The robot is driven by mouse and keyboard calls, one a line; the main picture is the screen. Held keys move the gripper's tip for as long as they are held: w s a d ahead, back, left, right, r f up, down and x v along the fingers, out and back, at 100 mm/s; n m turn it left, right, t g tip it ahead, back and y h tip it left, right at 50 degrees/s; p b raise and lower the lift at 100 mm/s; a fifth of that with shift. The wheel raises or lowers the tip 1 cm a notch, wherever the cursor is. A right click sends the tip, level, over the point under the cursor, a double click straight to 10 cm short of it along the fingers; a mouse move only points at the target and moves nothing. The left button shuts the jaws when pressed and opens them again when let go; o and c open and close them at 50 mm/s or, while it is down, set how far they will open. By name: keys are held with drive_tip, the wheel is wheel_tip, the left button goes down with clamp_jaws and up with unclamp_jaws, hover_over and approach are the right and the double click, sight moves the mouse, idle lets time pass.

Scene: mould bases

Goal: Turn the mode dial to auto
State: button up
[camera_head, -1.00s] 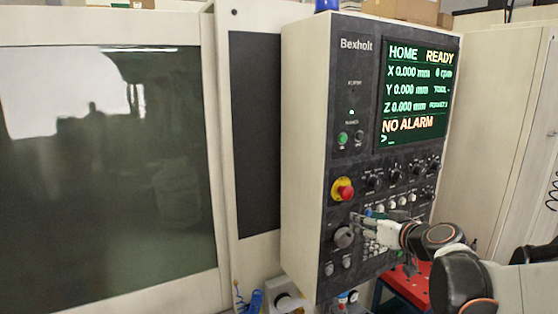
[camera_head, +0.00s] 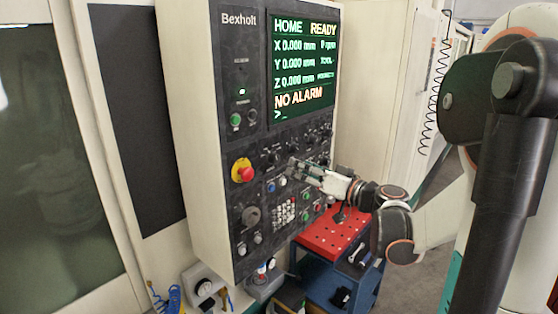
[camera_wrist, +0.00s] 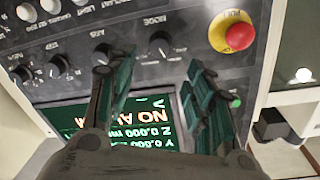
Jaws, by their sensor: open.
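The mode dial (camera_wrist: 160,44) is a dark round knob with a pale pointer line, under the label MODE, which appears upside down in the wrist view. The head view shows it as a small dark knob (camera_head: 273,158) right of the emergency stop. My gripper (camera_wrist: 160,62) is open and empty. In the wrist view its two fingers lie on either side of the dial, apart from it in the picture. In the head view my gripper (camera_head: 294,166) is by the dial row; contact with the panel cannot be told. The dial's position markings are too small to read.
A red emergency stop (camera_wrist: 238,36) on a yellow base sits close beside the dial. Another knob, labelled AXIS (camera_wrist: 103,54), is on the dial's other side. The screen (camera_head: 303,68) is above, the keypad (camera_head: 284,212) below. A red-topped cart (camera_head: 330,238) stands right of the panel.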

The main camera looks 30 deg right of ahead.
sight(277, 159)
drive_tip(key=x, duration=0.9)
drive_tip(key=shift+f+p, duration=0.1)
drive_tip(key=shift+p, duration=0.25)
drive_tip(key=c, duration=1.1)
